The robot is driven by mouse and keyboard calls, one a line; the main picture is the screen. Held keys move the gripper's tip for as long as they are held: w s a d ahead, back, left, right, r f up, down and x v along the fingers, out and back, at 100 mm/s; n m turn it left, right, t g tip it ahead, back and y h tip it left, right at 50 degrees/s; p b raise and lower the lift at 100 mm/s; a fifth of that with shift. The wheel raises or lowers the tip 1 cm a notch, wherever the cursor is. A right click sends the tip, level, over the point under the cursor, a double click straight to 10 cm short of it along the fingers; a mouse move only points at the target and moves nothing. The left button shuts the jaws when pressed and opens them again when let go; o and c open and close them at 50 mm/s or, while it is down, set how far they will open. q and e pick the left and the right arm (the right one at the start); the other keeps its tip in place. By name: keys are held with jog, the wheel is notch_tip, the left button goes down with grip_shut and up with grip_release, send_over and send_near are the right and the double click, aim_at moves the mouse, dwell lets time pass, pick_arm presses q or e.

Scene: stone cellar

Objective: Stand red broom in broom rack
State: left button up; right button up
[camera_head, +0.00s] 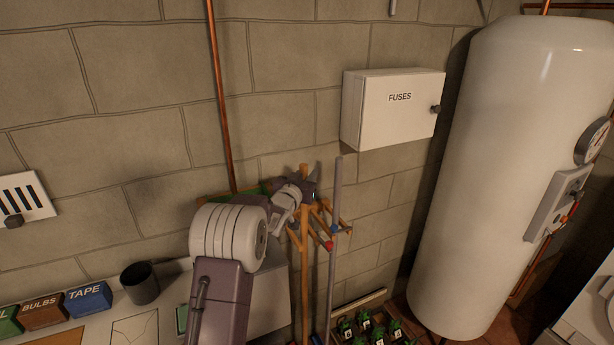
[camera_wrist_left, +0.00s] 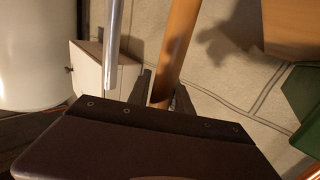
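My left gripper (camera_head: 306,190) reaches toward the wall, around the upper part of an orange-brown wooden pole (camera_head: 304,262). In the left wrist view the pole (camera_wrist_left: 178,45) lies between the two dark fingers, which appear closed against its sides. It looks like a broom handle; its lower end is out of view, so no red broom head shows. A wooden rack (camera_head: 343,226) with slanting pegs, one red-tipped and one blue-tipped, is on the wall just right of the pole. A grey pole (camera_head: 334,262) stands upright beside it. My right gripper is out of view.
A white fuse box (camera_head: 392,108) and a large white tank (camera_head: 500,170) are to the right. A crate of small plants (camera_head: 375,298) is below the rack. A worktop with labelled boxes (camera_head: 88,299) and a dark cup (camera_head: 140,283) is at left.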

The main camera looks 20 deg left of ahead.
pick_arm(q)
jog(key=o, duration=0.3)
jog(key=shift+r, duration=0.1)
jog(key=shift+o, duration=0.2)
jog(key=s+b, duration=0.2)
jog(key=s, duration=0.7)
jog(key=shift+d+r, duration=0.15)
jog(key=shift+d, duration=0.2)
jog(key=shift+s, duration=0.1)
